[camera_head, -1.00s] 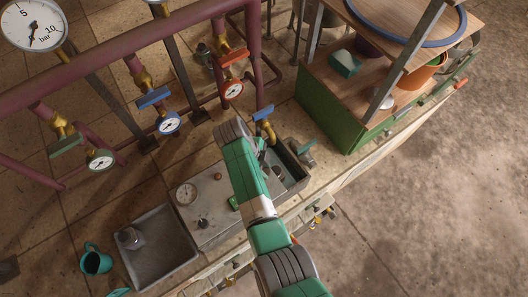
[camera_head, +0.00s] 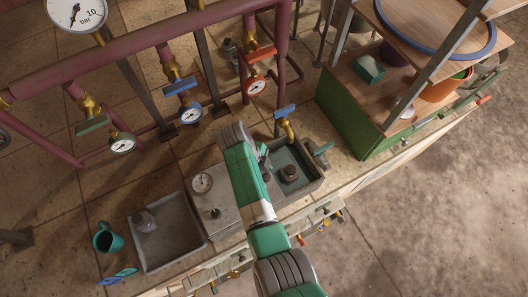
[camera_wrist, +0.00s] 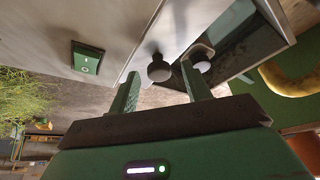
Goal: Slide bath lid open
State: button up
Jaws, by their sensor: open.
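The steel bench unit has a flat top with a dial and a knob (camera_head: 215,212) on its left part. On its right is an open dark basin (camera_head: 312,160) with a round dark piece (camera_head: 290,173) in it. I cannot tell surely which plate is the bath lid. My gripper (camera_wrist: 160,88) is open and empty. In the wrist view a round grey knob (camera_wrist: 159,69) shows between and beyond its fingertips, with no visible contact. A second knob (camera_wrist: 201,60) is by the dark opening. In the head view my arm hides the fingers.
A brass tap (camera_head: 287,128) stands behind the basin. A grey tray (camera_head: 168,235) and teal mug (camera_head: 107,238) lie left. A green-sided shelf (camera_head: 350,120) stands right. Pipes with valves run behind.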

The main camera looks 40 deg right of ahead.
jog(key=p+v, duration=0.2)
jog(key=v, duration=0.6)
jog(key=shift+f, duration=0.1)
